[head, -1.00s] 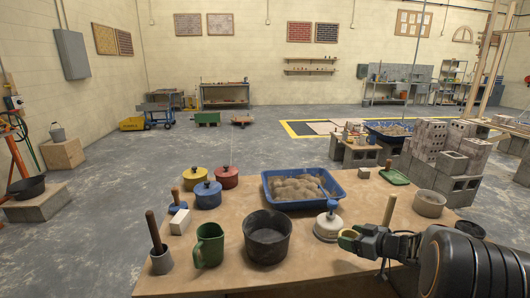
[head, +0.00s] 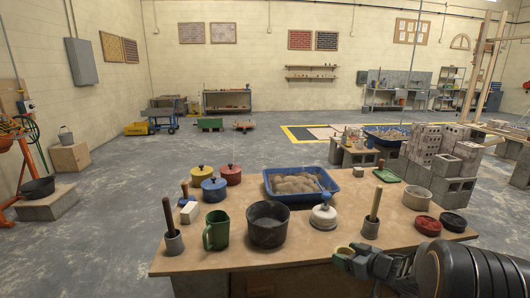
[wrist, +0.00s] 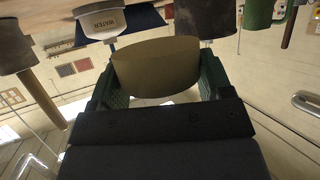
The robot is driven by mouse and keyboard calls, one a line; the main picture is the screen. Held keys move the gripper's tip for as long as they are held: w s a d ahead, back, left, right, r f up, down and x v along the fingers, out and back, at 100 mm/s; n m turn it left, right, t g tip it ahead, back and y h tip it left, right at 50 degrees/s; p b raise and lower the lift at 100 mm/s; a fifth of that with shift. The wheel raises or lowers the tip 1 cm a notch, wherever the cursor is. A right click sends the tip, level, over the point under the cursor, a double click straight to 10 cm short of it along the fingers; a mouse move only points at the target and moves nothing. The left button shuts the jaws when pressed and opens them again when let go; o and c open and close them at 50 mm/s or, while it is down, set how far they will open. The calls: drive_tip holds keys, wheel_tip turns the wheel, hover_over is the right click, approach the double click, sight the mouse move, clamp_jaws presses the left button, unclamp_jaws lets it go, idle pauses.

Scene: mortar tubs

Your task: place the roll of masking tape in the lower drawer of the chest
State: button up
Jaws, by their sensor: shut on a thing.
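My gripper (head: 347,252) is in front of the table's near edge in the head view, right of centre. It is shut on a tan roll that looks like the masking tape (head: 342,253). In the wrist view the tape (wrist: 155,68) sits between the green finger pads (wrist: 210,75), its broad tan side facing the camera. I cannot make out a chest or its lower drawer for certain. A bright metal bar, perhaps a handle (wrist: 306,103), shows at the wrist view's right edge.
Red (head: 428,225) and black (head: 453,222) round pieces lie at the right.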

drive_tip(key=a+f+m+t+h, duration=0.1)
drive_tip(key=a+f+m+h, duration=0.3)
drive_tip(key=f, duration=0.5)
drive_tip(key=a+f+m+t+h, duration=0.1)
drive_tip(key=a+f+m+h, duration=0.15)
drive_tip(key=a+f, duration=0.45)
wheel_tip(320, 180, up, 5)
drive_tip(key=d+p, duration=0.2)
drive_tip(key=p, duration=0.5)
drive_tip(key=s+f, duration=0.2)
drive_tip(key=s, duration=0.6)
drive_tip(key=shift+f+h+p, duration=0.15)
drive_tip(key=shift+h+p, duration=0.2)
drive_tip(key=shift+d, duration=0.1)
